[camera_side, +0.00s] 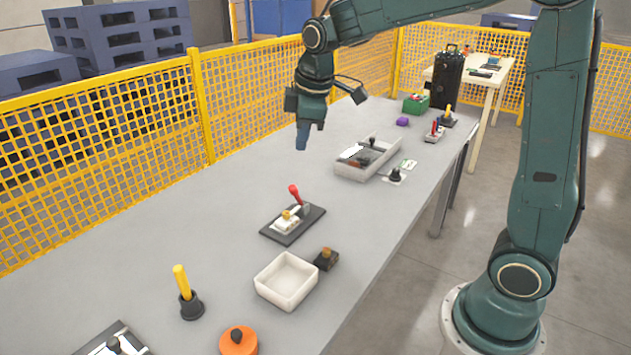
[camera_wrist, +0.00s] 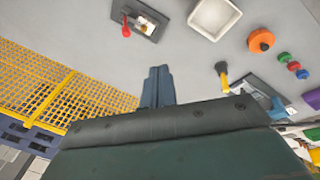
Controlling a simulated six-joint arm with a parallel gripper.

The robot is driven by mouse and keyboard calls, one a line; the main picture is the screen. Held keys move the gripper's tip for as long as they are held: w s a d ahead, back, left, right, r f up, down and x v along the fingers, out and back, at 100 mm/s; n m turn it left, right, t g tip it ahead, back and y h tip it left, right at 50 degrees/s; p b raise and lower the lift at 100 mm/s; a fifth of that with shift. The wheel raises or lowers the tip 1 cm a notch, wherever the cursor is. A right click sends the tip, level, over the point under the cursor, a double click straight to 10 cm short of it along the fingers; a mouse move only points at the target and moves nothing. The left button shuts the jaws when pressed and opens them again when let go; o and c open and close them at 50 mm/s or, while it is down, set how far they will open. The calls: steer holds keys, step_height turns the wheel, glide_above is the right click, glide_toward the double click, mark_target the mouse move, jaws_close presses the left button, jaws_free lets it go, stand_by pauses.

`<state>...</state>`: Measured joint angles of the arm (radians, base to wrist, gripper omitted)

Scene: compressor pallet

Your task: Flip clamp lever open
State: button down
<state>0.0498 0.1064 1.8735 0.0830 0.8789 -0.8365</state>
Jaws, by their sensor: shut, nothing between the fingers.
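A toggle clamp (camera_side: 288,220) with a light metal body and a yellowish knob sits on a dark base plate (camera_side: 312,221) in the middle of the table. Its red-tipped lever (camera_side: 295,194) stands nearly upright, leaning a little left in the side view. The clamp also shows at the top of the wrist view (camera_wrist: 145,24), with the red lever (camera_wrist: 126,29) at its left. My gripper (camera_side: 302,143) is shut and empty, pointing down above the table, beyond the clamp and apart from it. Its fingers (camera_wrist: 158,73) show together in the wrist view.
A white open bin (camera_side: 287,298) and a small dark block (camera_side: 326,259) stand nearer the camera. A yellow-handled tool in a black holder (camera_side: 190,304) and an orange round part (camera_side: 238,342) are in front. A grey tray (camera_side: 350,170) lies right of my gripper. Yellow fencing (camera_side: 110,140) runs behind.

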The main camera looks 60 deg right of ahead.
mark_target(296, 197)
steer(key=w+d+f+n+g, duration=0.1)
steer(key=w+d+f+n, duration=0.2)
steer(key=w+f, duration=0.9)
steer(key=shift+n+g, duration=0.3)
steer(key=shift+n, duration=0.6)
steer(key=f, duration=0.3)
steer(key=w+f, duration=0.1)
steer(key=f, duration=0.2)
steer(key=d+f, duration=0.1)
steer(key=f, duration=0.2)
steer(key=shift+w+f, duration=0.2)
steer(key=shift+d+f, duration=0.15)
steer(key=shift+d, duration=0.1)
steer(key=shift+s+d+r, duration=0.35)
steer(key=shift+s+d, duration=0.1)
steer(key=shift+d, duration=0.25)
steer(key=shift+s+d+r, duration=0.35)
steer(key=shift+s+d, duration=0.05)
steer(key=shift+d, duration=0.3)
